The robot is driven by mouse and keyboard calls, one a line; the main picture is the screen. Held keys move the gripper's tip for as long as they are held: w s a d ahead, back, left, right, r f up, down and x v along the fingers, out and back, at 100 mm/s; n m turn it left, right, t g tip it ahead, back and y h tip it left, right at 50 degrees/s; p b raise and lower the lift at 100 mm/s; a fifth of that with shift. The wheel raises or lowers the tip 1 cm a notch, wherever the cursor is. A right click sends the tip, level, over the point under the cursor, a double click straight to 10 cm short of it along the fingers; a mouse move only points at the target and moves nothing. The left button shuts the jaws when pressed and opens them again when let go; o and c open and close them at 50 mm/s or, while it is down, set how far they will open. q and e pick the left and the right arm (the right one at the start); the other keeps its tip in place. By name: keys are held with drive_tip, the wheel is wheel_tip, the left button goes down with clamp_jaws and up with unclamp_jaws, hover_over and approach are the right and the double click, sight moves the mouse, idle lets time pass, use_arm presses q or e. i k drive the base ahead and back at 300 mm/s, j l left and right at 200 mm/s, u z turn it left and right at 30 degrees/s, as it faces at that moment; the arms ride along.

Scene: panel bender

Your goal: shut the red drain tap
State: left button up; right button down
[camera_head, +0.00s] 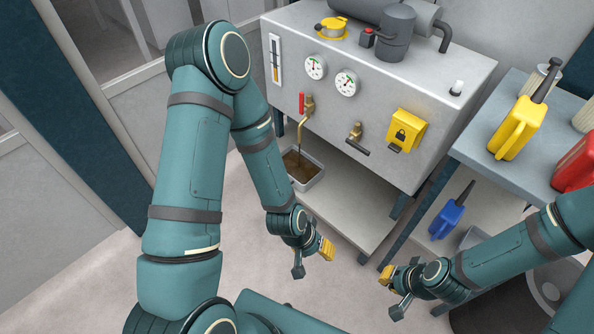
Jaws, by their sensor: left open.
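The red drain tap (301,103) is on the left of the grey tank's front face, a red lever on a brass valve. Its lever stands upright. A thin brown stream runs from its spout into the drip tray (317,180) below, which holds brown liquid. My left gripper (326,250) is open and empty, low in front of the tank, well below the tap and to its right. It is apart from the tap. My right gripper (386,275) is further right and lower, near the bench, touching nothing visible; its jaw opening is unclear.
A second brass tap with a black lever (357,148) and a yellow lock box (405,130) sit on the tank face. Two gauges (316,67) are above. A blue-grey bench (480,145) with a yellow can (515,130) and red can (575,165) stands right. Floor before the tank is clear.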

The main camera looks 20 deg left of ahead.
sight(303, 109)
drive_tip(key=i+j+z, duration=0.35)
drive_tip(key=i+j, duration=0.15)
drive_tip(key=j, duration=0.25)
drive_tip(key=i+j+z, duration=0.15)
drive_tip(key=j, duration=0.25)
drive_tip(key=i, duration=0.05)
